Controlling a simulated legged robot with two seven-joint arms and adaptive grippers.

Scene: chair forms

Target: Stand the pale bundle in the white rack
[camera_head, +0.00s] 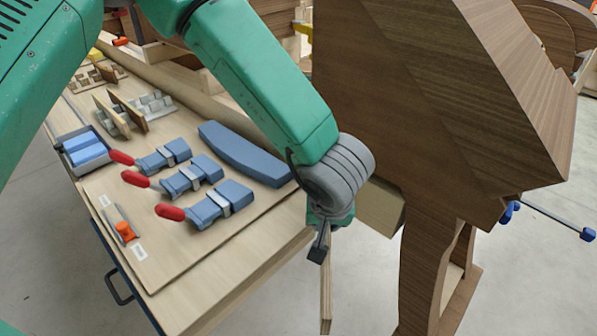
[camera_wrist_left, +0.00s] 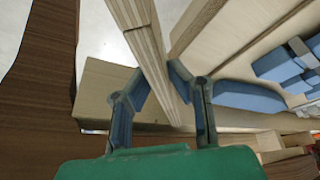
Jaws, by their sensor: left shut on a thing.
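My left gripper (camera_head: 319,240) hangs beyond the right edge of the workbench, beside a large brown wooden form (camera_head: 440,90). It is shut on the pale bundle (camera_head: 326,290), a thin strip that hangs below it. In the left wrist view the left gripper (camera_wrist_left: 158,68) has one finger on each side of the pale bundle (camera_wrist_left: 143,40), whose long edge shows layered lines. A pale grey-white rack (camera_head: 155,103) stands toward the far end of the bench, with brown boards upright in or beside it. My right gripper is not in view.
Several blue clamps with red handles (camera_head: 189,177), a curved blue block (camera_head: 245,155) and a tray of blue blocks (camera_head: 84,147) lie on the workbench (camera_head: 175,245). Another slotted holder (camera_head: 90,78) stands farther back. A pale block (camera_head: 380,207) is close behind my gripper.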

